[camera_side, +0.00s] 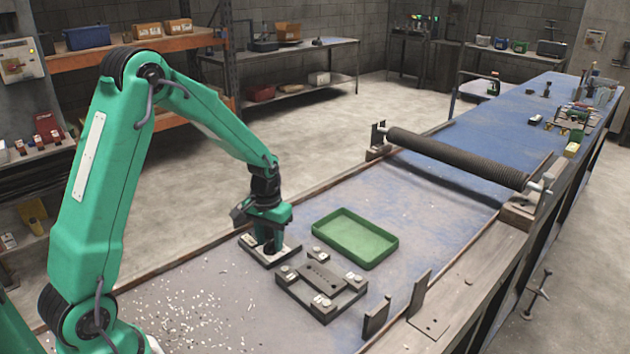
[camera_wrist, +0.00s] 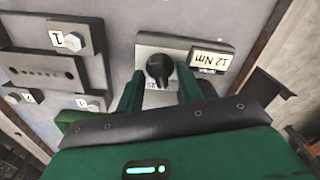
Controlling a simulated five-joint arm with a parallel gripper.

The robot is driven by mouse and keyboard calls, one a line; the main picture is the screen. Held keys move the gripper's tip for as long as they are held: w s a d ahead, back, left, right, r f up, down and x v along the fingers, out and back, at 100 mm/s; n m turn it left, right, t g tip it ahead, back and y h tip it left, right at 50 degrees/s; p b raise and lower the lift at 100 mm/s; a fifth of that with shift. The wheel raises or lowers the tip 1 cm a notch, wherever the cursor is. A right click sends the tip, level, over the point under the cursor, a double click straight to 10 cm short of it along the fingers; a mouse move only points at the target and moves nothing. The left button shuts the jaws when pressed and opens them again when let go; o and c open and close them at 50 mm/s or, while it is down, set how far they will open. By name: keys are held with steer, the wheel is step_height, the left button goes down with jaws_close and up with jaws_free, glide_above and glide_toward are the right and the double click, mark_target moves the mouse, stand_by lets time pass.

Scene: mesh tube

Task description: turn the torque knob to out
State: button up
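The torque knob (camera_wrist: 159,68) is a round black knob on a light grey plate (camera_wrist: 150,47) in the wrist view. In the side view my gripper (camera_side: 268,243) is low over the knob's plate (camera_side: 288,250) and hides the knob. The knob's pointer setting is too small to read.
A dark fixture (camera_side: 328,298) with numbered bolts stands right of the knob plate in the side view. An empty green tray (camera_side: 355,238) lies behind it. A mesh roller (camera_side: 455,160) spans the bench farther back. Pale scraps (camera_side: 190,320) litter the front bench.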

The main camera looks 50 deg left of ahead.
jaws_close()
steer(key=shift+n, duration=0.4)
steer(key=n, duration=0.3)
steer(key=shift+n, duration=2.1)
jaws_free()
